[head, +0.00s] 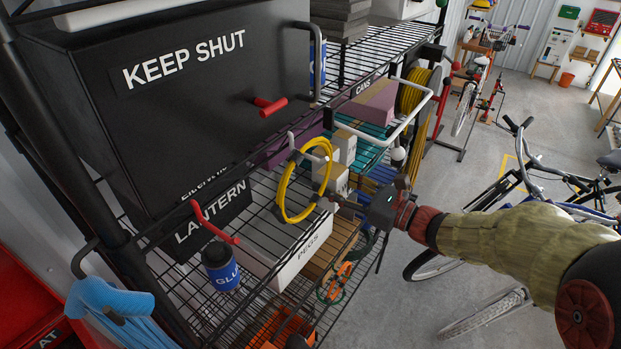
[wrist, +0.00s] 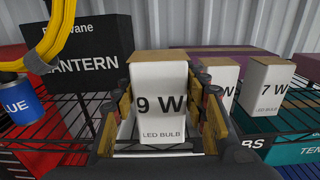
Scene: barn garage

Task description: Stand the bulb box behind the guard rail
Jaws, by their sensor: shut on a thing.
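The white bulb box marked 9 W (wrist: 162,100), with a brown top, stands upright between the fingers of my gripper (wrist: 165,125) in the wrist view. My gripper (head: 338,199) is shut on it. In the head view the box (head: 336,180) shows partly behind the yellow coil, at the front of the wire shelf. A white U-shaped rail (head: 408,118), which looks like the guard rail, juts along the shelf front beyond my gripper. I cannot tell whether the box touches the shelf.
Two similar boxes, one marked 7 W (wrist: 267,88), stand right of the held box. A yellow coil (head: 283,190) hangs close to my gripper. A blue glue can (head: 220,265), a lantern box (head: 212,222) and a white pegs bin (head: 300,255) are nearby. Bicycles (head: 540,185) stand right.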

